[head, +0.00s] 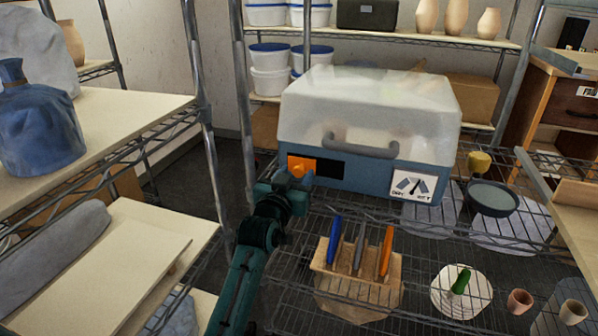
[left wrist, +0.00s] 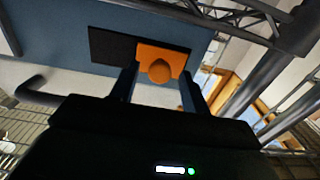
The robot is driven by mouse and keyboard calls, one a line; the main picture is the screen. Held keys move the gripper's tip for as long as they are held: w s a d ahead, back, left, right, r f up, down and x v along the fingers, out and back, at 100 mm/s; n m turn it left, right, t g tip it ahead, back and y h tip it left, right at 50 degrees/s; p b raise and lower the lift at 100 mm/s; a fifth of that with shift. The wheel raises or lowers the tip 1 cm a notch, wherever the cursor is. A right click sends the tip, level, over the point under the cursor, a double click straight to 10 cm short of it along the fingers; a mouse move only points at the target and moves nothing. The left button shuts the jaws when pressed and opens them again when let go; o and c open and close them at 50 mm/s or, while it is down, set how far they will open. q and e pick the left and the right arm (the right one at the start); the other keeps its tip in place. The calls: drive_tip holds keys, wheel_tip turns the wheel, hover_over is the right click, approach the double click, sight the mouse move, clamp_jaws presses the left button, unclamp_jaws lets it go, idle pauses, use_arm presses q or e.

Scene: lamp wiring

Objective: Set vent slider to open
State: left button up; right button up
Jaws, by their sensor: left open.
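The vent slider (head: 301,167) is an orange plate with a round knob on the blue front of a box with a cloudy lid (head: 368,104). It sits at the left end of a dark slot (head: 328,169). In the left wrist view the orange slider (left wrist: 161,64) has the dark slot (left wrist: 110,47) to its left. My left gripper (head: 292,180) is at the slider in the head view. In the left wrist view its two open fingers (left wrist: 158,84) stand on either side of the knob; I cannot tell whether they touch it. My right gripper is not in view.
A wooden holder (head: 357,278) with several coloured tools stands on the wire shelf in front. A dark bowl (head: 492,198) sits to the right. A metal rack post (head: 243,75) stands left of the box.

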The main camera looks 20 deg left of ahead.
use_arm(q)
drive_tip(key=shift+s+r, duration=0.1)
clamp_jaws()
idle(0.4)
